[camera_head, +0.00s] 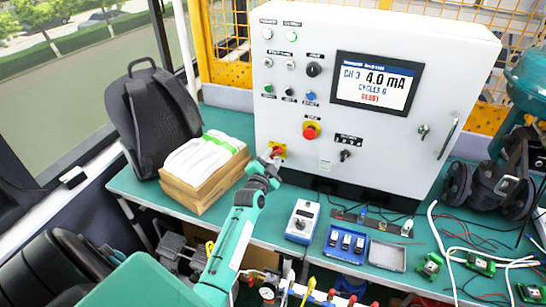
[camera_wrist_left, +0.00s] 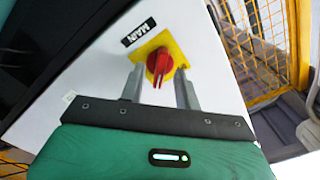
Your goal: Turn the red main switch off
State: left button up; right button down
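The red main switch (camera_wrist_left: 158,64) is a rotary knob on a yellow square plate on the white cabinet's front. A label reading MAIN sits beside the plate in the left wrist view. In the head view the switch (camera_head: 277,151) is at the cabinet's lower left, partly hidden by my left gripper (camera_head: 270,160). In the left wrist view my left gripper (camera_wrist_left: 159,72) is open, its two grey fingers apart on either side of the knob's handle. Gaps show between the handle and both fingers. My right gripper is not in view.
The cabinet (camera_head: 374,148) carries a lit display (camera_head: 375,83) and a red emergency button (camera_head: 310,132). A wooden box of white cloths (camera_head: 203,170) and a black backpack (camera_head: 153,115) stand left. A calibrator (camera_head: 302,221), blue tray (camera_head: 345,244) and cables lie on the green bench.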

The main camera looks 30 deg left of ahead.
pick_arm(q)
jog(key=shift+w, duration=0.35)
jog(key=shift+c, duration=0.4)
grip_shut()
